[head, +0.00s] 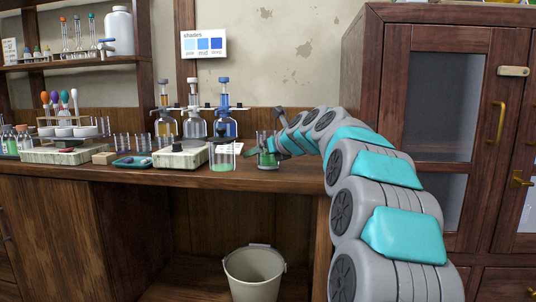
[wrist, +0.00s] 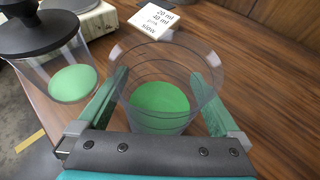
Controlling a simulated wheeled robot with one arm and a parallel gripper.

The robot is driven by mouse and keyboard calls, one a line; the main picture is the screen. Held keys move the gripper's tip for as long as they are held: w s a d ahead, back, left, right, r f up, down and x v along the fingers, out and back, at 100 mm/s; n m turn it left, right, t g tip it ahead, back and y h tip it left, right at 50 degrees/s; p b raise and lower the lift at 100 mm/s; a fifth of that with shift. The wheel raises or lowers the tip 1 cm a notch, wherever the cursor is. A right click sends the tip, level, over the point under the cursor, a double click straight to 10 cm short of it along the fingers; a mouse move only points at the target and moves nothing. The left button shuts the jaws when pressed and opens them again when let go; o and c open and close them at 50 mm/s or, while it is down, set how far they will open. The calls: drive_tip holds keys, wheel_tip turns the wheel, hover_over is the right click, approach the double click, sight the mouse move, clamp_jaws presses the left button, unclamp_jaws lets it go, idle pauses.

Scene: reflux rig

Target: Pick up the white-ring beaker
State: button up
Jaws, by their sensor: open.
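A clear glass beaker (wrist: 160,98) with green liquid in the bottom stands upright on the wooden bench, between the two fingers of my gripper (wrist: 163,80) in the wrist view. The fingers are open, one on each side of it; I cannot tell whether either touches the glass. No white ring on it can be made out clearly. In the head view the beaker (head: 266,146) stands near the bench's front edge, partly hidden by my gripper (head: 272,150).
A glass vessel with a black lid and green liquid (wrist: 70,80) stands close on the left, also in the head view (head: 222,160). A small volume card (wrist: 154,20) lies behind. Dispensing bottles (head: 196,126) stand at the back. Bare bench (wrist: 265,75) lies right.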

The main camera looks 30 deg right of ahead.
drive_tip(key=c, duration=1.5)
